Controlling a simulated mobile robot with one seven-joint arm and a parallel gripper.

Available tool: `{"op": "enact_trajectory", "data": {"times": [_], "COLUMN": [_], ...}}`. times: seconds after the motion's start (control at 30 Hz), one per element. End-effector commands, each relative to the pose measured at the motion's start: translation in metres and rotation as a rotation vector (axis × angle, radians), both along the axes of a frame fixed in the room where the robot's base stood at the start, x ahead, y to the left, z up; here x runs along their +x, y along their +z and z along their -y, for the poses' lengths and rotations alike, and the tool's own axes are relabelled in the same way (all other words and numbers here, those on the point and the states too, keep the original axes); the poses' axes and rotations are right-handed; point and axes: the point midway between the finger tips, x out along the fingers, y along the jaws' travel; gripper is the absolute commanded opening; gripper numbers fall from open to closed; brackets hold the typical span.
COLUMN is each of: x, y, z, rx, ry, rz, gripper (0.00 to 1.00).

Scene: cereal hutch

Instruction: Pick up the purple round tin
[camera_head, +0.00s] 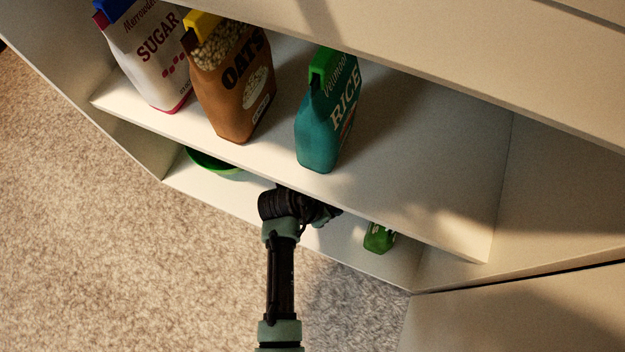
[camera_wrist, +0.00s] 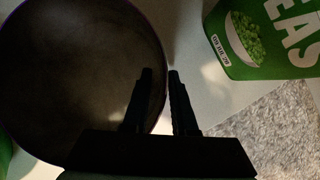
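The purple round tin (camera_wrist: 75,70) fills the left of the wrist view, seen from above. It is very dark, with a thin purple line along its rim. I cannot tell whether its top is open or lidded. My gripper (camera_wrist: 160,72) has its two fingers apart at the tin's right edge. The left finger overlaps the tin in the picture and the right finger lies just outside the rim. No contact is clear. In the head view the tin is hidden, and my wrist reaches in under the upper shelf, with the fingers out of sight.
A green peas package (camera_wrist: 265,40) stands right of the tin; a green box (camera_head: 379,238) shows on the lower shelf. A green round thing (camera_head: 213,162) lies left of my wrist. Sugar (camera_head: 150,52), oats (camera_head: 232,85) and rice (camera_head: 328,115) bags stand on the upper shelf (camera_head: 400,190).

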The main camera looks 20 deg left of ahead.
Motion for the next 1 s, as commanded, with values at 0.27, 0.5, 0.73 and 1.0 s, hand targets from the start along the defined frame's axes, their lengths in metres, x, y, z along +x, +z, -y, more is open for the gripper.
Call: {"op": "enact_trajectory", "data": {"times": [0.27,0.5,0.73,1.0], "x": [-0.0003,-0.0004,-0.0005,-0.0007], "y": [-0.0003,-0.0004,-0.0004,-0.0006], "z": [-0.0001,-0.0002,-0.0002,-0.0002], "rx": [0.0,0.001,0.001,0.0], "ry": [0.0,0.0,0.0,0.001], "rz": [0.0,-0.001,-0.001,-0.001], "gripper": [0.0,0.0,0.0,0.0]}}
